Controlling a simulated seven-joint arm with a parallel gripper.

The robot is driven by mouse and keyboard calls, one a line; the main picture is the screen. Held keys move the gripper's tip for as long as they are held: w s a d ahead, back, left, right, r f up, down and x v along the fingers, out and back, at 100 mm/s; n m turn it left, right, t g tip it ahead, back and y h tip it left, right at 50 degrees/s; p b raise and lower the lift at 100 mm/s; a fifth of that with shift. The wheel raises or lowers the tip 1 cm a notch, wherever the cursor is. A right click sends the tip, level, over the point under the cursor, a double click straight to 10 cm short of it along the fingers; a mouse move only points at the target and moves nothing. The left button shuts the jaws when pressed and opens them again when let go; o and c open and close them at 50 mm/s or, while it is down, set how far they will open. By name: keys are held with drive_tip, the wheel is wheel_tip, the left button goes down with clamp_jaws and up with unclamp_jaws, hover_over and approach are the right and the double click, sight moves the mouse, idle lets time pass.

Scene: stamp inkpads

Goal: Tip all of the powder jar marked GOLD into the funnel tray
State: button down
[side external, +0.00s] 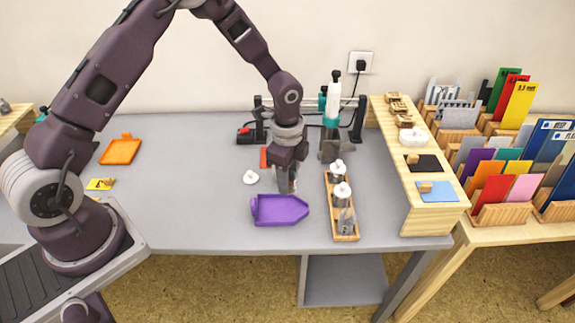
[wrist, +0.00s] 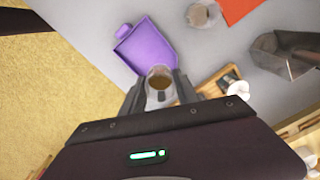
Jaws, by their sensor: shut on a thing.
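My gripper (side external: 287,180) is shut on an open jar (wrist: 160,80) with brownish-gold powder inside. In the wrist view the jar is between the two fingers, its mouth facing the camera. No marking on it can be read. The purple funnel tray (side external: 280,210) lies on the grey table just in front of and below my gripper. It also shows in the wrist view (wrist: 147,46), just beyond the jar. The jar looks roughly upright; in the side view the fingers mostly hide it.
A wooden rack (side external: 354,236) with several jars stands right of the tray. A white lid (side external: 250,177) lies behind the tray. A metal stand (side external: 333,146) is behind the rack, and a wooden shelf (side external: 424,214) is at right.

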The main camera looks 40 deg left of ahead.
drive_tip(key=t+h, duration=0.1)
drive_tip(key=t, duration=0.1)
drive_tip(key=f+t, duration=0.1)
drive_tip(key=t, duration=0.1)
drive_tip(key=shift+s+h, duration=0.15)
drive_tip(key=shift+h, duration=0.25)
drive_tip(key=shift+f+t+h, duration=0.4)
drive_tip(key=shift+f+t, duration=0.05)
drive_tip(key=shift+t, duration=0.65)
drive_tip(key=shift+t+h, duration=0.3)
drive_tip(key=shift+t, duration=0.9)
drive_tip(key=shift+f+t+h, duration=0.1)
drive_tip(key=shift+t+h, duration=0.2)
drive_tip(key=shift+f, duration=0.15)
drive_tip(key=shift+t, duration=0.4)
